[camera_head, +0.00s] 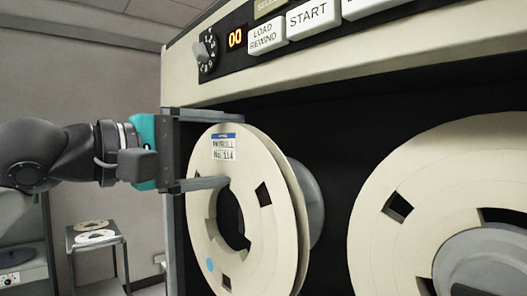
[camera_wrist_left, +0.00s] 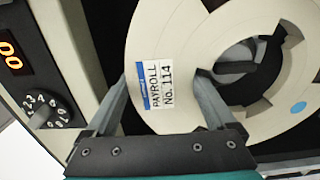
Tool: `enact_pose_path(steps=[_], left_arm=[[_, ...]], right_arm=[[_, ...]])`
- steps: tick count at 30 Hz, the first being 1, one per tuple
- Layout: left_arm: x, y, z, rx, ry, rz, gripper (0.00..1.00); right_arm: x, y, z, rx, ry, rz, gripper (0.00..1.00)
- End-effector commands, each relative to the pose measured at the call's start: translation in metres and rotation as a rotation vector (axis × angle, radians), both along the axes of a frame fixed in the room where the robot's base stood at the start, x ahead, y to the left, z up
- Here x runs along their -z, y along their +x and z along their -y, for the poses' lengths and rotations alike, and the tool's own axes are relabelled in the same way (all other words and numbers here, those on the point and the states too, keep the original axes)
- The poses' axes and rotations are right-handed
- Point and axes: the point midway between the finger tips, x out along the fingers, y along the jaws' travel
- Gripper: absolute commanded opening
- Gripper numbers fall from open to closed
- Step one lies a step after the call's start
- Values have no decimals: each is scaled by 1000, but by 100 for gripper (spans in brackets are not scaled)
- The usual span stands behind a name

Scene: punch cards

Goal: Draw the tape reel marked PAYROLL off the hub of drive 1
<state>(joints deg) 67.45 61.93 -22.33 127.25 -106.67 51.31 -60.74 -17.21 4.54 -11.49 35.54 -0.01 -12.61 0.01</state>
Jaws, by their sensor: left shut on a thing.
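The cream tape reel marked PAYROLL No. 114 (camera_head: 270,185) stands upright in front of the drive's dark recess; in the left wrist view the reel (camera_wrist_left: 215,30) fills the upper middle, its label readable. My left gripper (camera_head: 235,149) is shut on the reel's rim beside the label; one finger is at the outer edge, the other reaches toward the centre opening. In the left wrist view, the gripper's fingers (camera_wrist_left: 162,80) straddle the label. A grey round hub (camera_head: 314,205) shows behind the reel to the right, and the reel's centre opening looks dark and empty. My right gripper is not in view.
A second cream reel (camera_head: 400,240) sits on a grey hub (camera_head: 488,262) at the right. The control panel above has a dial (camera_head: 207,52) and LOAD REWIND (camera_head: 267,37) and START (camera_head: 312,17) buttons. A small table (camera_head: 97,255) with reels stands at the lower left.

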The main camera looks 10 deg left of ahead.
Motion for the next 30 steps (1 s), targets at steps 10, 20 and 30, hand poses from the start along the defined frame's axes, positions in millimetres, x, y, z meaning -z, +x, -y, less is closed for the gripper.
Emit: enact_pose_path(steps=[10,20,30], left_arm=[[-3,-7,-6,-1,-2,9,0],[-3,-12,-8,0,-2,10,0],[-3,-12,-9,-1,-2,10,0]], right_arm=[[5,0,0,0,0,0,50],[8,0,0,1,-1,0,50],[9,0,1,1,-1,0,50]])
